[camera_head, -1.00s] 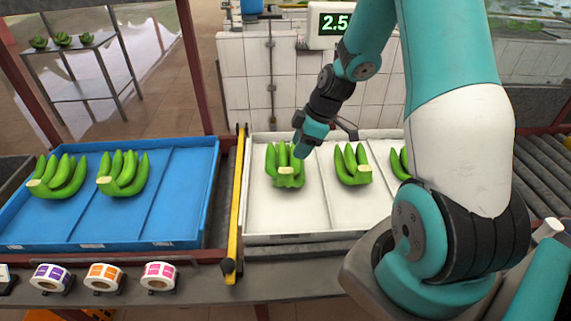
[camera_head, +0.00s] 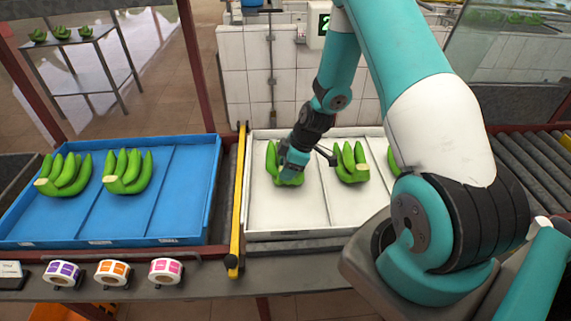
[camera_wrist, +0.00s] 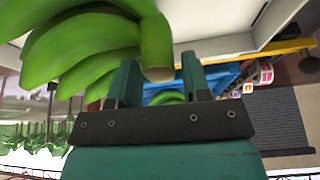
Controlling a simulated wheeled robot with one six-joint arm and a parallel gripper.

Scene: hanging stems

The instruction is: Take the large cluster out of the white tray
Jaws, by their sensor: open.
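The white tray (camera_head: 290,214) holds green banana clusters in its compartments. The left cluster (camera_head: 271,159) lies in the left compartment, partly hidden behind my gripper (camera_head: 287,170). A middle cluster (camera_head: 352,167) lies in the compartment beside it, and a right cluster (camera_head: 392,160) is mostly hidden by my arm. In the wrist view, a cluster (camera_wrist: 88,42) with several thick fingers fills the upper left. Its cut crown shows between the two jaws of my gripper (camera_wrist: 160,66), which are open. I cannot tell whether the jaws touch it.
A blue tray (camera_head: 150,228) with two clusters (camera_head: 64,176) stands to the left, beyond a yellow bar (camera_head: 237,200). Label rolls (camera_head: 113,272) sit along the front edge. A tiled wall (camera_head: 245,85) and a digital display (camera_head: 322,25) stand behind the white tray.

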